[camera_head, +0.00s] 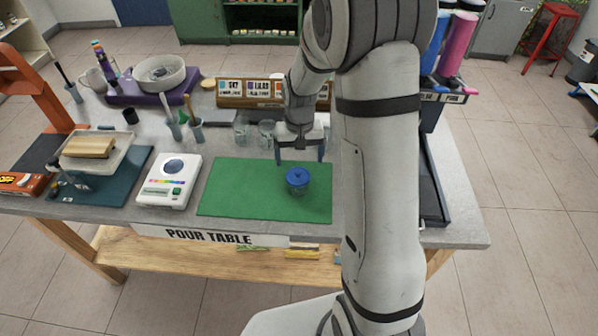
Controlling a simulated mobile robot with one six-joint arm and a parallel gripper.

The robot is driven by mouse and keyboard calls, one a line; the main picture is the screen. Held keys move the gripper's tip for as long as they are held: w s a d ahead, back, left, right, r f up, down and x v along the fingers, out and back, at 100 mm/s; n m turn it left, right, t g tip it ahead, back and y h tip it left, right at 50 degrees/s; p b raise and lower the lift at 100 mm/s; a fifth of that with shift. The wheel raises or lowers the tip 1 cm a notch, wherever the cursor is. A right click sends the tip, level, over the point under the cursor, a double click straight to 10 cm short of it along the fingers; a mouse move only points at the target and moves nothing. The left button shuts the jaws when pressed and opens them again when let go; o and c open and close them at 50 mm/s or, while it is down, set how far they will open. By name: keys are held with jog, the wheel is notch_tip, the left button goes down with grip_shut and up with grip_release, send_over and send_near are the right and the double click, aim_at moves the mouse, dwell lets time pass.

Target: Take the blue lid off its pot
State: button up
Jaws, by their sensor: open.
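The pot (297,189) is a small, see-through jar with a dark look to its contents. It stands upright on the green mat (235,190), right of the mat's middle. The blue lid (298,175) sits on top of the pot and has a small knob in its centre. My gripper (300,160) points down with its two fingers spread apart. It is empty and appears just above and behind the lid. Whether the fingers touch the lid cannot be told from this view.
A white scale (169,181) stands left of the mat. Clear glasses (267,133) and a wooden rack of labelled pots (250,92) stand behind it. Cups with tools (173,127) are back left. A dark tray (432,180) lies at the right. The mat's left part is bare.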

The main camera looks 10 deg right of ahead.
aim_at(298, 171)
jog(key=shift+a+f+p, duration=0.2)
jog(key=shift+f+p, duration=0.65)
jog(key=shift+f, duration=2.3)
jog(key=shift+c, duration=0.3)
jog(key=c, duration=1)
